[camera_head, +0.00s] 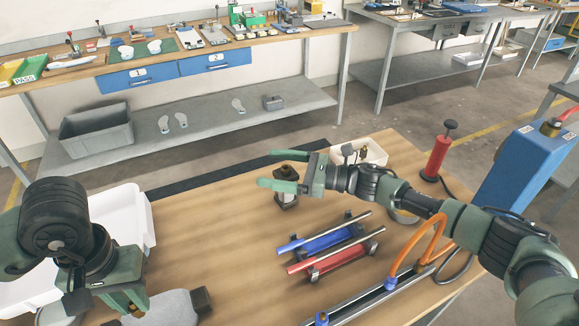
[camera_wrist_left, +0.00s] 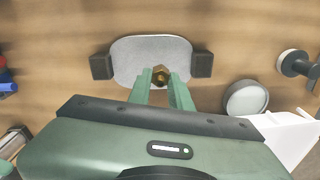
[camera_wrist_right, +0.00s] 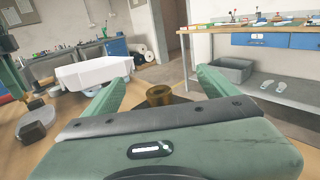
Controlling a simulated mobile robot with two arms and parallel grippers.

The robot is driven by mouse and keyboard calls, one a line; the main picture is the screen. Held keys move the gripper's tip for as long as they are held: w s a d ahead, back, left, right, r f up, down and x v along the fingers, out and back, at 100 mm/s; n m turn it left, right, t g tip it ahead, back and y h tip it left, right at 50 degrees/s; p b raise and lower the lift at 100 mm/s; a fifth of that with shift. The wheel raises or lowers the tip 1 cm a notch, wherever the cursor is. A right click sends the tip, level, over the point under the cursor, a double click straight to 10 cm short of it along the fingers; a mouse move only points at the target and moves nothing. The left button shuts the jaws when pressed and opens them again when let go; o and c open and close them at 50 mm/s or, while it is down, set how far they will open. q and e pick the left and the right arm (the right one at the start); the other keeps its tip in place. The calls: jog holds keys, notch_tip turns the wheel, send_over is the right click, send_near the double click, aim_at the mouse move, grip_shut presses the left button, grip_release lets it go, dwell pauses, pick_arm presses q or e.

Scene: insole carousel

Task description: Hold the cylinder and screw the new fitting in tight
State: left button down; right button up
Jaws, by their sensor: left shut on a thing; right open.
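My left gripper (camera_head: 128,308) is low at the front left. In the left wrist view its fingers are shut on a brass hex fitting (camera_wrist_left: 160,75). Behind the fitting is a grey rounded body (camera_wrist_left: 150,52) with a dark block at each end; I cannot tell whether they touch. My right gripper (camera_head: 275,170) is open, its fingers spread either side of the top of an upright piece (camera_head: 286,199) with a pale body and dark base. Its brass top shows between the fingers in the right wrist view (camera_wrist_right: 158,95); contact is unclear.
A blue cylinder (camera_head: 325,240) and a red cylinder (camera_head: 340,260) lie on stands to the right. A white bin (camera_head: 125,215) is at the left and a small box (camera_head: 374,154) behind my right gripper. The middle table is bare.

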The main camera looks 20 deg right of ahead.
jog(key=shift+w+a, duration=0.1)
jog(key=shift+a, duration=0.05)
jog(key=c, duration=1.5)
jog(key=o, duration=1.2)
jog(key=c, duration=1.2)
jog(key=shift+c, duration=0.2)
jog(key=o, duration=1.6)
jog(key=shift+c, duration=0.2)
